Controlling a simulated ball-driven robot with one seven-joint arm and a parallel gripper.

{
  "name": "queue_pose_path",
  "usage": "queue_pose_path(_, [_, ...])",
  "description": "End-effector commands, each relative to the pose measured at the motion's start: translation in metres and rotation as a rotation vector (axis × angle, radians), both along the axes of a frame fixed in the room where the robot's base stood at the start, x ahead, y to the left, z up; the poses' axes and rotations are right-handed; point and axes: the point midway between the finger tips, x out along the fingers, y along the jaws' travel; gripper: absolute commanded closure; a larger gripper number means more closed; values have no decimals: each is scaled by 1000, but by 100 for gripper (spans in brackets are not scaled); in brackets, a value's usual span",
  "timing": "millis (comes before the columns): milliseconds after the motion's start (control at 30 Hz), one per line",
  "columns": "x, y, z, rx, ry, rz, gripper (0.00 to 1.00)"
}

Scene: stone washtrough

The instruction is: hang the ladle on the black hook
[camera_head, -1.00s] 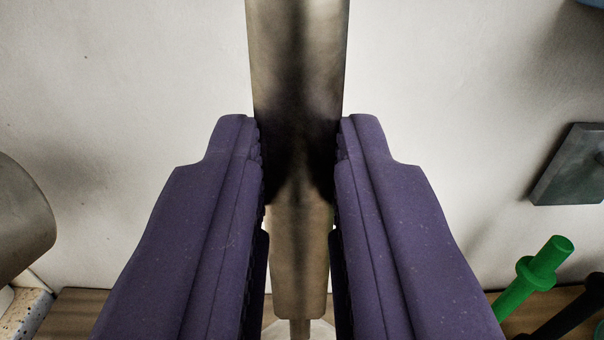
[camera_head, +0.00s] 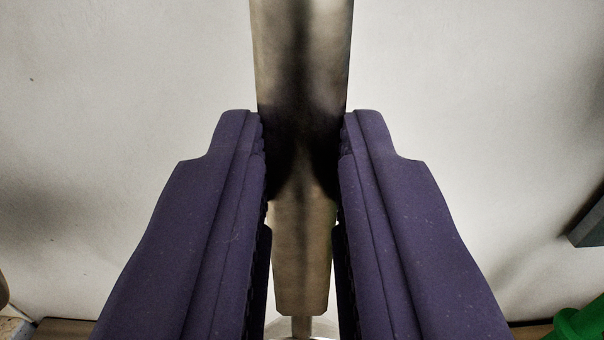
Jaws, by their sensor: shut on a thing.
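My gripper (camera_head: 303,135), with two purple fingers, is shut on the ladle's flat, brownish metal handle (camera_head: 302,45). The handle runs up out of the top of the picture and down between the fingers to a narrower neck. Only a sliver of a pale rounded shape, perhaps the bowl, shows below the neck at the bottom edge. The black hook is not visible now.
A pale wall (camera_head: 450,90) fills the background. A green object (camera_head: 580,325) is cut off at the lower right, below part of a dark grey-green block (camera_head: 592,225). A brownish surface shows along the bottom edge.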

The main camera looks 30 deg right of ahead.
Motion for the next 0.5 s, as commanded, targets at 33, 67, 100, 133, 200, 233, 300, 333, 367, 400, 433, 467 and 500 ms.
queue_pose_path(33, [3, -2, -1, 0, 0, 0, 100])
queue_pose_path(67, [5, -3, -1, 0, 0, 0, 100])
queue_pose_path(100, [8, -4, -1, -1, 0, 0, 100])
queue_pose_path(133, [9, -5, -3, -2, -1, 0, 100])
queue_pose_path(200, [12, -6, -8, -1, 0, 0, 100])
queue_pose_path(233, [13, -6, -9, -1, 0, 0, 100])
queue_pose_path(300, [15, -7, -12, -1, 0, 0, 100])
queue_pose_path(333, [16, -8, -13, -1, 0, 0, 100])
queue_pose_path(367, [16, -8, -13, -1, 0, 0, 100])
queue_pose_path(400, [16, -8, -13, -2, -1, 0, 100])
queue_pose_path(433, [17, -8, -13, -2, -1, 0, 100])
queue_pose_path(467, [17, -8, -13, -1, -2, 0, 100])
queue_pose_path(500, [17, -8, -13, -1, -2, 0, 100])
